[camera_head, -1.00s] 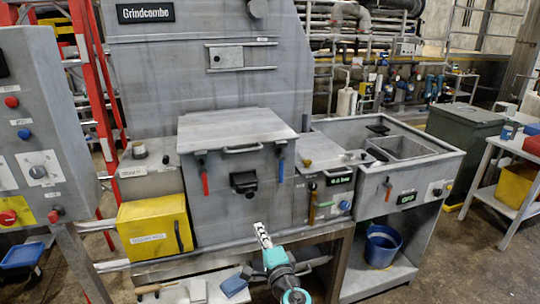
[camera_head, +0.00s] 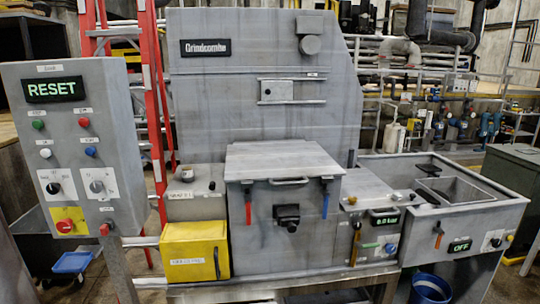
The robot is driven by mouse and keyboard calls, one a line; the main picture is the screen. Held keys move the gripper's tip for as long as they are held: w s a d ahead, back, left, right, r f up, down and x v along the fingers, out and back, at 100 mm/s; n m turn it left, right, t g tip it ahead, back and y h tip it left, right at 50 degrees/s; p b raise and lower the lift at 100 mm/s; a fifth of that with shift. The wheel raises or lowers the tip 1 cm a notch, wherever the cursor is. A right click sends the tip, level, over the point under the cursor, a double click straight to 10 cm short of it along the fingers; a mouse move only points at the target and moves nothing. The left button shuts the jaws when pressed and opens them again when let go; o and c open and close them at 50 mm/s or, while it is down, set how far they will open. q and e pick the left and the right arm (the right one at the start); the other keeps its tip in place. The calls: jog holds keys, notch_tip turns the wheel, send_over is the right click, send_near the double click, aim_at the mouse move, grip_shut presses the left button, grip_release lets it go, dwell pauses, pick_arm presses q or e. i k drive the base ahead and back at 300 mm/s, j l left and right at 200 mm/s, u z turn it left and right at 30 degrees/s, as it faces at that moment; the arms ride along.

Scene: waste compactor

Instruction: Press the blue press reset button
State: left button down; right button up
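The grey control box (camera_head: 72,105) stands upright at the left, with a lit display (camera_head: 54,89) reading RESET. A blue button (camera_head: 90,152) sits on its face, right of a white button (camera_head: 46,153) and below a red button (camera_head: 84,123). The small label above the blue button is too blurred to read. A second blue button (camera_head: 390,248) is low on the machine front at the right, near a green-lit readout (camera_head: 385,219). I cannot tell from the labels which one is the press reset. Neither of my grippers is in view.
A green button (camera_head: 38,125), two rotary knobs (camera_head: 98,184) and a red emergency stop (camera_head: 65,226) on yellow share the control box. The grey Grindcombe machine (camera_head: 265,90) fills the middle, with a yellow box (camera_head: 194,250) at its lower left. A red ladder (camera_head: 154,90) stands behind.

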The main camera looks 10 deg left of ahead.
aim_at(89, 151)
jog(key=u, duration=1.6)
